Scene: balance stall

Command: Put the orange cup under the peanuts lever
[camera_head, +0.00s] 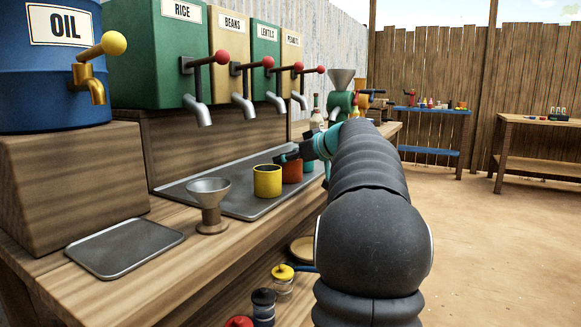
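The orange cup (293,173) stands on the grey metal tray, partly hidden behind the yellow cup (267,181). My gripper (284,159) is at the orange cup's upper edge, reaching in from the right. Its fingers are small and partly covered, so I cannot tell whether they are open or closed on the cup. The peanuts dispenser (291,52) is the rightmost of the row. Its lever ends in a red knob (320,69), and its spout (300,101) hangs above the back part of the tray. The spot below the spout is partly hidden by my arm.
The long tray (180,189) runs below the spouts, with free room at its left. A teal thing (308,165) shows right of the orange cup. Bottles and a green grinder (340,103) stand farther back.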

